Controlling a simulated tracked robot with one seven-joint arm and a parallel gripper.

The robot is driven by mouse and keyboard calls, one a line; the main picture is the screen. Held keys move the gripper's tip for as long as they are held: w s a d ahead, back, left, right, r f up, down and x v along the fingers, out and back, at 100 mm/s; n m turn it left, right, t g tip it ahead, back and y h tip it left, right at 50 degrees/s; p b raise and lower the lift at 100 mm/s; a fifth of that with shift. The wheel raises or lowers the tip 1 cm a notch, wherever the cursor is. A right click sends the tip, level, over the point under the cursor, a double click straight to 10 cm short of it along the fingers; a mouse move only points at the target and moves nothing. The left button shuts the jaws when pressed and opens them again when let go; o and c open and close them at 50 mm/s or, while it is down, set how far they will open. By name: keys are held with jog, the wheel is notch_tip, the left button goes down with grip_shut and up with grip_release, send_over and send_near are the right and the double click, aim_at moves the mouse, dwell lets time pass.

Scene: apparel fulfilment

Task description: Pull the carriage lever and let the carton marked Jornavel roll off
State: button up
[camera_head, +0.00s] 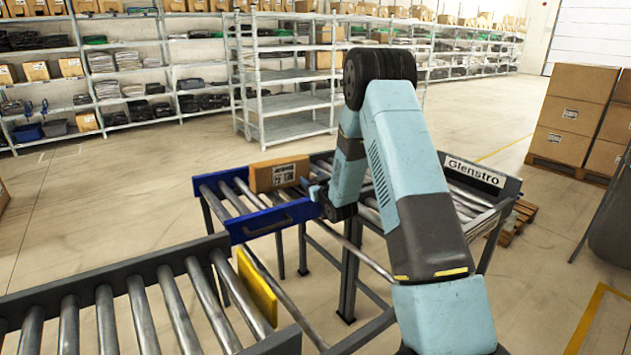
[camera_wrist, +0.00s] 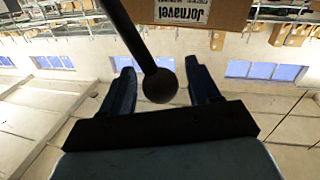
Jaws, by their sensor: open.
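The brown carton (camera_head: 279,174) sits on the rollers of the blue-framed carriage (camera_head: 272,221) in the head view. In the wrist view the carton (camera_wrist: 225,12) is at the top, and its label, upside down, reads Jornavel. The carriage lever (camera_wrist: 159,85), a dark rod with a ball knob, comes down between the two blue fingers of my gripper (camera_wrist: 161,86). The fingers are apart, with visible gaps on both sides of the knob. In the head view my gripper (camera_head: 314,190) is just right of the carton, and I cannot make out the lever there.
A roller conveyor (camera_head: 144,313) with a yellow plate (camera_head: 257,287) at its end lies at front left. Another conveyor labelled Glenstro (camera_head: 473,172) is to the right, partly behind my arm. Stacked cartons (camera_head: 571,115) stand at far right; shelving (camera_head: 290,85) lines the back.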

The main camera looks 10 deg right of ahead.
jog(key=shift+c, duration=0.2)
grip_shut()
dwell(0.4)
